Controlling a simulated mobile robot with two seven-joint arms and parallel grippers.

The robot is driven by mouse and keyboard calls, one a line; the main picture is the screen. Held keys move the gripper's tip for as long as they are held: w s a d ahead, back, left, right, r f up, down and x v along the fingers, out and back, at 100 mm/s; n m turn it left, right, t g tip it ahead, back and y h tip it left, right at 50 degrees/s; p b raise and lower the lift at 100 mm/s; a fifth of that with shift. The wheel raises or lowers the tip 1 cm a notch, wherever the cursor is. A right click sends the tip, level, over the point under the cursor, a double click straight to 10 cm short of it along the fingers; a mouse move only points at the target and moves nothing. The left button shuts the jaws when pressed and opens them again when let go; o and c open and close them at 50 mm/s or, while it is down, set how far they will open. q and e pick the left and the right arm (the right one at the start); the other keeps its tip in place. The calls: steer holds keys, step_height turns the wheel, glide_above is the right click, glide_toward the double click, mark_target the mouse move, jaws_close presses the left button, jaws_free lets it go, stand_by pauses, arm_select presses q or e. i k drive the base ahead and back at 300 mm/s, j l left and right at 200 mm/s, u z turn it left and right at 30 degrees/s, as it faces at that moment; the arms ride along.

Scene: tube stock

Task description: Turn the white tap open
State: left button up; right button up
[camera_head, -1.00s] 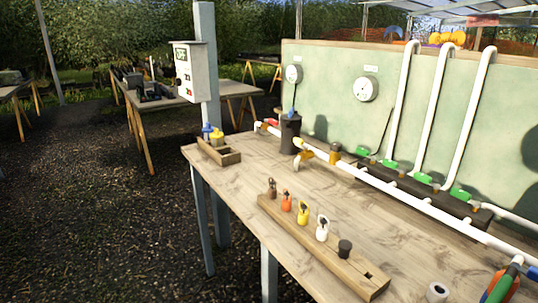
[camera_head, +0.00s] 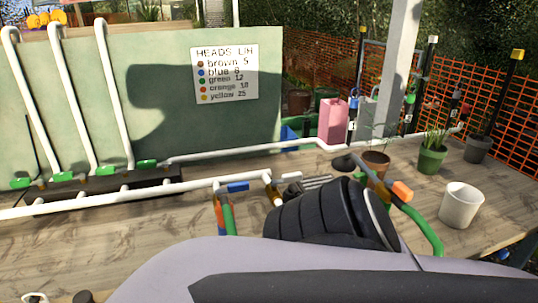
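A white pipe run (camera_head: 130,195) crosses the bench, with a blue handle (camera_head: 238,187) and a brass-coloured fitting (camera_head: 272,190) near its right end. A small pale piece (camera_head: 291,178) sits beside that fitting; I cannot tell whether it is the white tap's handle. Green tap handles (camera_head: 107,169) sit at the feet of the upright white pipes. One of my arms, a grey link with a black ribbed section, fills the lower foreground and hides part of the bench and the pipe end. I cannot make out either gripper's fingers.
A sign (camera_head: 224,74) hangs on the green board (camera_head: 190,125). A white pot (camera_head: 460,205), a green plant pot (camera_head: 432,159), a pink container (camera_head: 333,121) and a green hose (camera_head: 425,228) stand or lie to the right. Orange netting (camera_head: 500,115) borders the bench.

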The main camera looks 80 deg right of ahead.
mark_target(287, 177)
steer(key=z, duration=1.3)
